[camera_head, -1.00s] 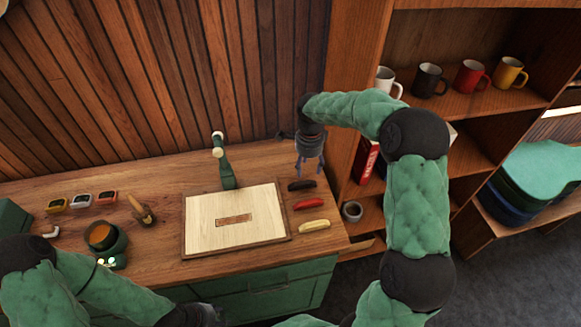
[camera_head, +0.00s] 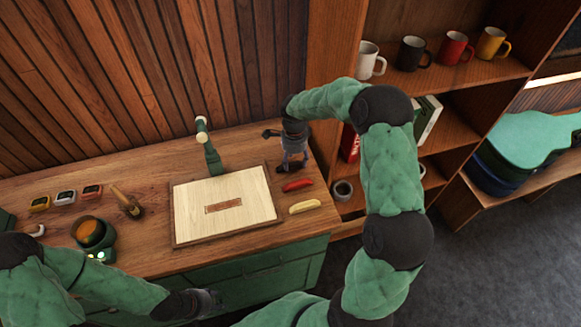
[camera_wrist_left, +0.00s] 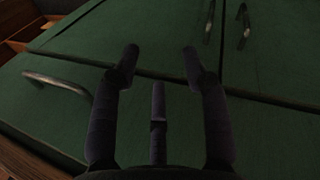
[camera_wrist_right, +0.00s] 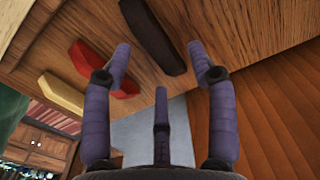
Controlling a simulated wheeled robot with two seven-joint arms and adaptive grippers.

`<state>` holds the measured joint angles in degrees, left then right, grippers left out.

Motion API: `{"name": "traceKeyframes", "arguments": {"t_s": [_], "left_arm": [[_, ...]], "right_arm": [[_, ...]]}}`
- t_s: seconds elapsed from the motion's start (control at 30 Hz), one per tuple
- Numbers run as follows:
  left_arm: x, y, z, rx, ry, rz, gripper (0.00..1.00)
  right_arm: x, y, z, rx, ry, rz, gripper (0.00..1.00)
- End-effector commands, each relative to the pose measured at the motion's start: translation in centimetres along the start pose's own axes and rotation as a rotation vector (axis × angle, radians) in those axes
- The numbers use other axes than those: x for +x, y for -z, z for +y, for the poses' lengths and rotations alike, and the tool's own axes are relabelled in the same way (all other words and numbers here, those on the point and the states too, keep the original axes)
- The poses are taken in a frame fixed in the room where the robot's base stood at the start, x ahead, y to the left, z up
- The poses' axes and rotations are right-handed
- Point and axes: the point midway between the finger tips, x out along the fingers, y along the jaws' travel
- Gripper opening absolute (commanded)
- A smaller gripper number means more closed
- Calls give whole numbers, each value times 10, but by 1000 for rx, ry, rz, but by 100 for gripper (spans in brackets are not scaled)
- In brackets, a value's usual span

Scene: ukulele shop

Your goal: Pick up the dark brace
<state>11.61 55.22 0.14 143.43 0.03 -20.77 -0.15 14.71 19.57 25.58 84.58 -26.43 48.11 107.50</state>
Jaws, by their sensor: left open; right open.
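The dark brace (camera_wrist_right: 152,36) lies on the wooden worktop, seen in the right wrist view just beyond and between my open fingertips, closer to the left one. In the head view my right gripper (camera_head: 293,164) hangs over the right end of the worktop and mostly hides the brace. My right gripper, also in its wrist view (camera_wrist_right: 158,62), is open and empty. My left gripper (camera_head: 212,300) is low in front of the bench. In its wrist view my left gripper (camera_wrist_left: 158,62) is open and empty before green drawer fronts.
A red brace (camera_head: 298,185) and a cream brace (camera_head: 305,207) lie nearby. A framed board (camera_head: 245,190) is left of them, with a green lamp-like stand (camera_head: 213,160) behind. A shelf (camera_head: 450,85) with mugs stands at right.

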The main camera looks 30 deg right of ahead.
Motion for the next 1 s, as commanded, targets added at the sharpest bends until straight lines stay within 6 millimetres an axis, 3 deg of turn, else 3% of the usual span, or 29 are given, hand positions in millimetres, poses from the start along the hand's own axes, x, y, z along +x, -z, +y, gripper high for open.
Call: {"name": "traceKeyframes", "arguments": {"t_s": [0.13, 0.37, 0.53, 0.57, 1.0], "left_arm": [[3, 0, -1, 0, 0, 0, 46], [3, 0, -1, 0, 0, 0, 46], [3, 0, -1, 0, 0, 0, 46], [3, 0, -1, 0, 0, 0, 46], [2, 0, -1, 0, 0, 0, 46]], "right_arm": [[19, 0, 0, 0, -1, 0, 58], [20, 0, 0, 0, 0, 0, 58], [20, 0, 0, -1, 0, 0, 13], [20, 0, 0, -1, 0, 0, 11], [16, 0, 0, -1, 1, 0, 11]]}}
